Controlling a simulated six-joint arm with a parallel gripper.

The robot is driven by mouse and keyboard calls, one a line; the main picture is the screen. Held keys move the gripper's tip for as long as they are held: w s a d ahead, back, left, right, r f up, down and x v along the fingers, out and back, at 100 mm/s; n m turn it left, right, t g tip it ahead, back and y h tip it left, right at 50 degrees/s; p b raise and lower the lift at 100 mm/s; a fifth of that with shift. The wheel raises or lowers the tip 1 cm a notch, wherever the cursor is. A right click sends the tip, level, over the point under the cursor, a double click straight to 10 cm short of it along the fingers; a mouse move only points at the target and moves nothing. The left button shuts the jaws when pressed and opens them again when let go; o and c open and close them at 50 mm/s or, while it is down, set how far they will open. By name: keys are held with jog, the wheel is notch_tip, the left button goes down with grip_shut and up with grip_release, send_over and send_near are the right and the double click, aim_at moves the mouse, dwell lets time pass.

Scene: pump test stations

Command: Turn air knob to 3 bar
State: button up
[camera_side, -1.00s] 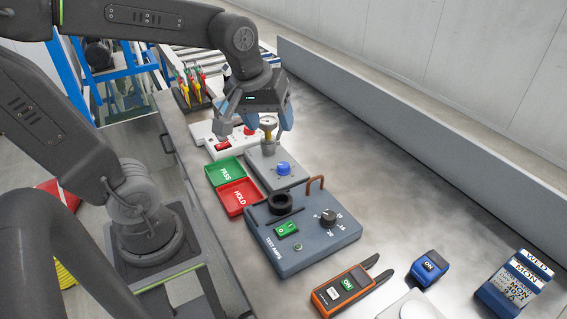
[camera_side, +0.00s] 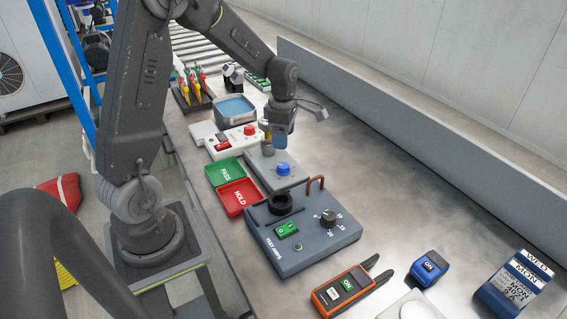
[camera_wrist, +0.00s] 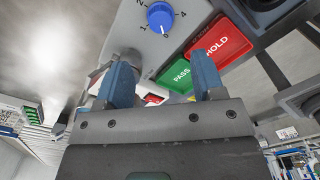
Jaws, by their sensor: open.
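The blue air knob (camera_side: 283,168) sits on top of a grey box (camera_side: 262,163) with a brass fitting (camera_side: 266,140) behind it. My gripper (camera_side: 282,132) is open and empty, above and just behind the knob in the side view. In the wrist view its blue fingers (camera_wrist: 163,78) are apart, with the knob beyond their tips and not between them. The gauge face is hidden in the side view.
Green PASS (camera_side: 226,171) and red HOLD (camera_side: 239,194) trays lie left of the box. A blue-grey test unit (camera_side: 300,245) stands in front. A white box with a red button (camera_side: 236,135) stands behind.

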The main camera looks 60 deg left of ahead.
aim_at(283, 165)
notch_tip(283, 165, down, 10)
jog(key=shift+r, duration=0.1)
dwell(0.4)
jog(key=c, duration=0.9)
